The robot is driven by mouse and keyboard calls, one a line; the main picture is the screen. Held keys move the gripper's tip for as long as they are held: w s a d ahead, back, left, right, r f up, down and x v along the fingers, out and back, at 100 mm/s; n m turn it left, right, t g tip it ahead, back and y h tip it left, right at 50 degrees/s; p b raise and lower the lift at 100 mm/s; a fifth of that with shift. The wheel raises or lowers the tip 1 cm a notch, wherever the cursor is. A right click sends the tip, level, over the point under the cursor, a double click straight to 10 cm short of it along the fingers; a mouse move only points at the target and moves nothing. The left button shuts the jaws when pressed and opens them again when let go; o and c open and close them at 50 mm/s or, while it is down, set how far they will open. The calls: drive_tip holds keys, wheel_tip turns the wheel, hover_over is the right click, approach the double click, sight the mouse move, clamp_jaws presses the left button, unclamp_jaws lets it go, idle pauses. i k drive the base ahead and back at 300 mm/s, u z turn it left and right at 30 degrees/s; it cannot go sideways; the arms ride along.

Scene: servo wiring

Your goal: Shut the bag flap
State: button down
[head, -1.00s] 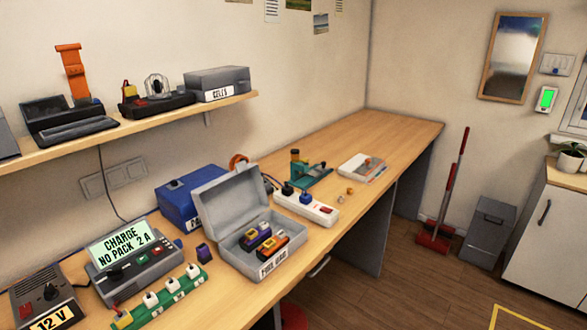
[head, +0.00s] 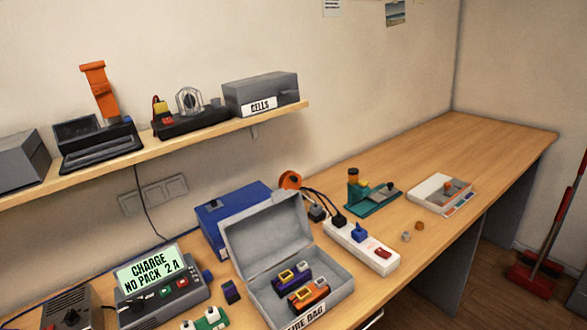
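The bag is a grey box (head: 342,288) labelled "FIRE BAG" on the workbench, at the lower middle of the head view. Its flap (head: 265,235) stands up, open, hinged on the back side and leaning against the blue case behind. Inside lie a purple pack (head: 291,277) and an orange pack (head: 309,296), each with yellow and grey parts. The bag's front lower edge is cut off by the picture's bottom. My gripper is not in the view.
A white power strip (head: 385,262) with plugs is right of the bag. A blue case (head: 232,211) is close behind the flap. A charger (head: 165,290) reading "NO PACK 2 A" and a small dark purple block (head: 231,291) are to the left.

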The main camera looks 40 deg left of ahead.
sight(257, 238)
drive_tip(key=u, duration=0.3)
drive_tip(key=i, duration=1)
drive_tip(key=u, duration=0.85)
drive_tip(key=i, duration=0.6)
drive_tip(key=z, duration=0.05)
